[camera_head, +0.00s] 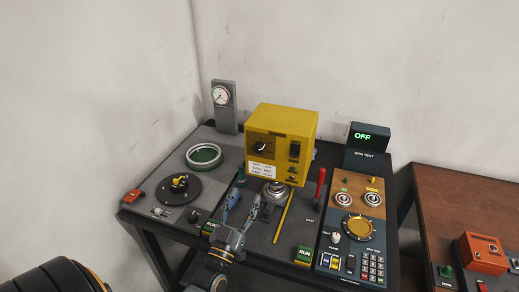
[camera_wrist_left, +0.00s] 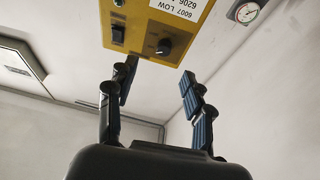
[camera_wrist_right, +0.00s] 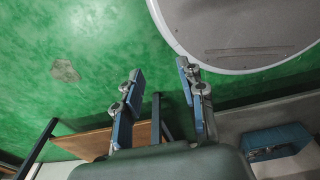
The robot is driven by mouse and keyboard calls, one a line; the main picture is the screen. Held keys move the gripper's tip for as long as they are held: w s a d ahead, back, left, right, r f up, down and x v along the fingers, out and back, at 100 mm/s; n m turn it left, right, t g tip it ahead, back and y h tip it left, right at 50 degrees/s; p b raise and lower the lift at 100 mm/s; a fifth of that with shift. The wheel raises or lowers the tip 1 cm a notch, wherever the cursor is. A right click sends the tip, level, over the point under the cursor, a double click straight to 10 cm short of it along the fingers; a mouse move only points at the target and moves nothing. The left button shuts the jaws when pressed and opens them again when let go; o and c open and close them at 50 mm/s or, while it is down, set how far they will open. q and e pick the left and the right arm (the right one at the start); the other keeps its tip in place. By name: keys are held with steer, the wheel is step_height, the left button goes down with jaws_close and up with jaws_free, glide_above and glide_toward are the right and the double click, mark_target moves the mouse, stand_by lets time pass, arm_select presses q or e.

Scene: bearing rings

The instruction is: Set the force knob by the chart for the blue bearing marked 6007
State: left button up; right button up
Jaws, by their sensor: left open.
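The yellow box (camera_head: 285,125) stands on the dark grey bench. A black force knob (camera_head: 259,147) is on its front, upper left; the knob also shows in the left wrist view (camera_wrist_left: 165,46). A white chart label (camera_head: 261,171) is below the knob; in the left wrist view the label (camera_wrist_left: 184,7) reads "6007 LOW" and a 6206 line, partly cut off. My left gripper (camera_head: 242,203) is open and empty, in front of and below the box, apart from the knob. A metallic ring (camera_head: 276,192) lies under the box; its marking is unreadable. My right gripper (camera_wrist_right: 161,72) is open and empty.
A black switch (camera_head: 294,150) is right of the knob. A dial gauge (camera_head: 221,95) is behind left. A panel showing OFF (camera_head: 365,136) is at right. The right wrist view shows green floor.

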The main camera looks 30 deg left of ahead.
arm_select(q)
steer(key=p, duration=0.4)
glide_toward(258, 152)
steer(key=shift+y, duration=0.4)
steer(key=x, duration=0.7)
steer(key=shift+w+d, duration=0.1)
steer(key=shift+d, duration=0.05)
steer(key=shift+x, duration=0.8)
arm_select(e)
steer(key=shift+s+d+r, duration=0.1)
steer(key=shift+s+r, duration=0.25)
steer(key=shift+r, duration=0.55)
steer(key=shift+s+d+r, duration=0.1)
steer(key=shift+s+r, duration=0.2)
steer(key=shift+r, duration=0.6)
arm_select(q)
steer(key=shift+c, duration=0.2)
steer(key=shift+n, duration=0.3)
jaws_close()
